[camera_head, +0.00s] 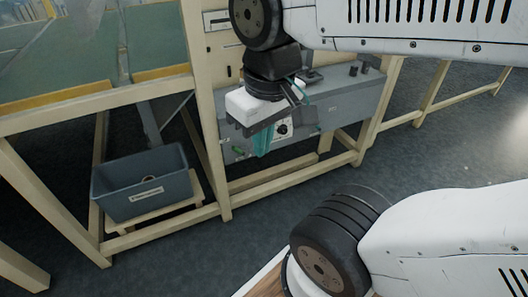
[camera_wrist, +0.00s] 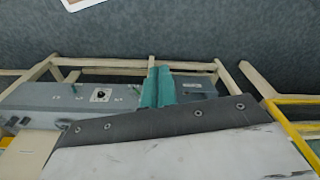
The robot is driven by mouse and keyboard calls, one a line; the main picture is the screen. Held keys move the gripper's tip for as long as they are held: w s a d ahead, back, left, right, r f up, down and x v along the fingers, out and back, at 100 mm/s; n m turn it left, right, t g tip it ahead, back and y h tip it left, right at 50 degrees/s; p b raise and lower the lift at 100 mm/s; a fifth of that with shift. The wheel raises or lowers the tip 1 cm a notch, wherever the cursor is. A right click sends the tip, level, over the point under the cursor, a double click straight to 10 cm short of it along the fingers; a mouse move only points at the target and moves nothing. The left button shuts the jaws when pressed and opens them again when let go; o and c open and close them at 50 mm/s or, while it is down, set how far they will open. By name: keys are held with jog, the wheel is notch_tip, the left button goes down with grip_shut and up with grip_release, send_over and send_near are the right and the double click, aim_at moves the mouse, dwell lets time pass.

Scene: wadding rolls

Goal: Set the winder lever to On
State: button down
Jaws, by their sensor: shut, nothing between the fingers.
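The grey control panel (camera_head: 345,112) is set into the wooden frame and also shows in the wrist view (camera_wrist: 40,97). A small green handle (camera_head: 237,150) is at its left end. A black round knob on a white plate (camera_head: 283,129) is right of that; it also shows in the wrist view (camera_wrist: 101,94). A small green part (camera_wrist: 72,88) stands beside the knob in the wrist view. I cannot read which control is the winder lever or its setting. My gripper (camera_head: 262,146), with teal fingers (camera_wrist: 157,88), is shut and empty in front of the panel, hiding part of it.
A grey bin (camera_head: 143,188) sits on a low wooden shelf at the left. Wooden posts and rails (camera_head: 206,110) frame the panel. A green-topped bench (camera_head: 90,82) is at the upper left. Dark carpet floor (camera_head: 440,140) is open at the right.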

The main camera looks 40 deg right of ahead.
jog(key=shift+d, duration=0.3)
